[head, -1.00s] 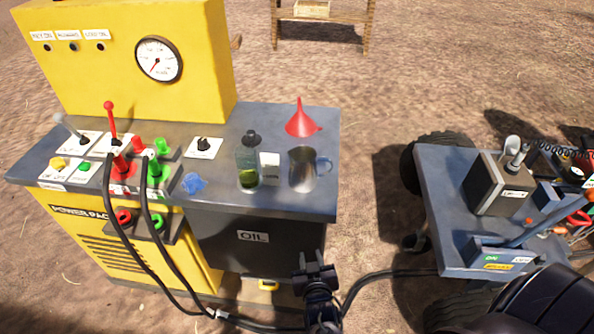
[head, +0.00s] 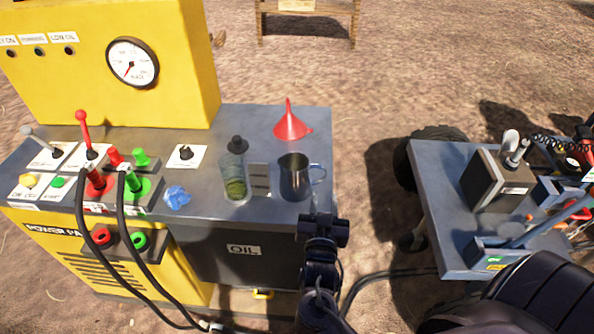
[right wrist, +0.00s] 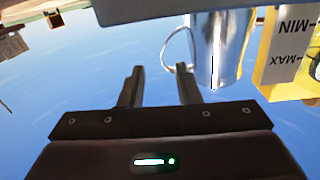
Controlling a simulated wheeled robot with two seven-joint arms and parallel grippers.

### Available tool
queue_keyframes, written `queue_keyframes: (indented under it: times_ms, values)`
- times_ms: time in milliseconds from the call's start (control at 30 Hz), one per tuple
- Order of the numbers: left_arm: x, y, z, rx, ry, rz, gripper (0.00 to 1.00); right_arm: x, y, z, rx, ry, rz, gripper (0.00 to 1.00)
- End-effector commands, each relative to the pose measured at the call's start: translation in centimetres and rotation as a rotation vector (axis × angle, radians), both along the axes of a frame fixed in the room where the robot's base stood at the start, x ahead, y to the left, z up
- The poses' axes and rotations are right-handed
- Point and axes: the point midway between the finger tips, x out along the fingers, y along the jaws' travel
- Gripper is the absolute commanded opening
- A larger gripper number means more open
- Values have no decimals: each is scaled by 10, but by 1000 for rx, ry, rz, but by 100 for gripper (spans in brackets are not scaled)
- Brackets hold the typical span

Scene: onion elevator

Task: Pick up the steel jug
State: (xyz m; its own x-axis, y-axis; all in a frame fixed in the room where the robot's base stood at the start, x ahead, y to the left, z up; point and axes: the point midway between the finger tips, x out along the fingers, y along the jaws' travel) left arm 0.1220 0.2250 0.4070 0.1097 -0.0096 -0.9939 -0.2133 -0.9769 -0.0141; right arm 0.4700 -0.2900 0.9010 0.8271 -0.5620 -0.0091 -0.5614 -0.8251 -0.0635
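The steel jug (head: 294,178) stands upright on the grey top of the power pack, near its right front corner, with its handle to the right. My right gripper (head: 324,222) is in front of and slightly right of the jug, apart from it. In the right wrist view the jug (right wrist: 218,48) shows upside down, with its looped handle (right wrist: 172,50) just beyond the fingertips. The right gripper's two fingers (right wrist: 158,72) are apart with nothing between them. My left gripper is not in view.
A red funnel (head: 290,125) stands behind the jug. A blue rag (head: 177,197) lies further left. A separate cart (head: 445,215) stands to the right across a gap.

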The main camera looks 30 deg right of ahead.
Motion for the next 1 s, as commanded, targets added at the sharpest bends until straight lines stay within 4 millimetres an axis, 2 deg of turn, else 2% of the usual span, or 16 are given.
queue_keyframes:
  times_ms: [267,467,633,933,1000]
  values:
    - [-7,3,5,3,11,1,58,19,-15,7,0,-11,-9,30]
    - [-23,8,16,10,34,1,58,43,-28,13,-2,-10,-9,30]
    - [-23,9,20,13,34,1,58,62,-40,10,-1,-10,-8,30]
    - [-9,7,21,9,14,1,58,66,-43,8,1,-9,-7,30]
    - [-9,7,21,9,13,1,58,65,-43,8,1,-9,-7,22]
